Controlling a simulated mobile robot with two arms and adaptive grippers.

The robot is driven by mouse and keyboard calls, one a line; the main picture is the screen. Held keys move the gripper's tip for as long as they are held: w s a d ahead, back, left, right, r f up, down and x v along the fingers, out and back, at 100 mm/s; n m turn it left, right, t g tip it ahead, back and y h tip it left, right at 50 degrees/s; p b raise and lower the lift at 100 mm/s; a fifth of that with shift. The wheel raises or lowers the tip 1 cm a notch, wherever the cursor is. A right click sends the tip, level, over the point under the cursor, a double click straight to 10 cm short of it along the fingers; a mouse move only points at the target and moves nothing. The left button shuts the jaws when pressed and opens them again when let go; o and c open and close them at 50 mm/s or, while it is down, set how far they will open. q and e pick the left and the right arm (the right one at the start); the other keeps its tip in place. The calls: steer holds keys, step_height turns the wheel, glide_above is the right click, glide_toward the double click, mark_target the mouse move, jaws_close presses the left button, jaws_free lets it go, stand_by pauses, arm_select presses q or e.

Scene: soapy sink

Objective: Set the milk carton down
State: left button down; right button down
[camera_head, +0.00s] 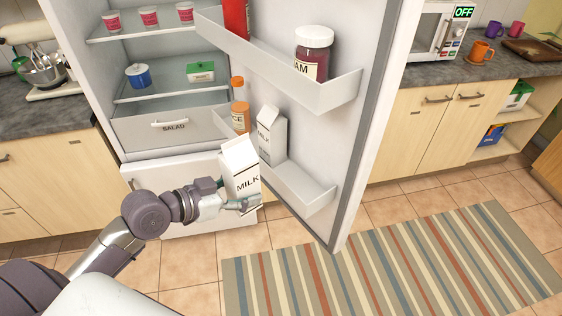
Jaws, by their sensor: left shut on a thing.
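My left gripper (238,203) is shut on a white milk carton (241,170) with "MILK" printed on its side. It holds the carton slightly tilted, in front of the open fridge and beside the door's lower shelf (305,190). A second white milk carton (272,135) stands in that lower door shelf, behind the held one. Part of the held carton's lower side is hidden by the gripper. My right gripper is not in view.
The fridge door (368,120) stands wide open. An orange-capped bottle (240,113) stands in the lower shelf and a jam jar (313,55) in the upper one. The shelf's front part is clear. A striped rug (400,265) covers the floor.

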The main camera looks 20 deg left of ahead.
arm_select(q)
steer(key=w+d+p, duration=0.2)
steer(key=w+d, duration=0.1)
steer(key=w, duration=0.2)
steer(key=w+d+p, duration=0.1)
steer(key=w+d, duration=0.2)
steer(key=w, duration=0.2)
steer(key=w+d+p, duration=0.2)
steer(key=w+d, duration=0.1)
steer(key=w, duration=0.2)
steer(key=shift+d+r+p, duration=0.15)
steer(key=shift+r+p, duration=0.1)
steer(key=shift+p, duration=0.05)
step_height(320, 180, down, 3)
steer(key=shift+r, duration=0.2)
steer(key=shift+s+f, duration=0.1)
steer(key=shift+f, duration=0.75)
step_height(320, 180, down, 3)
steer(key=shift+r+p, duration=0.1)
steer(key=shift+p, duration=0.25)
steer(key=c, duration=0.6)
jaws_free()
steer(key=shift+f, duration=0.25)
steer(key=o, duration=0.4)
steer(key=shift+s, duration=0.1)
steer(key=shift+c, duration=0.2)
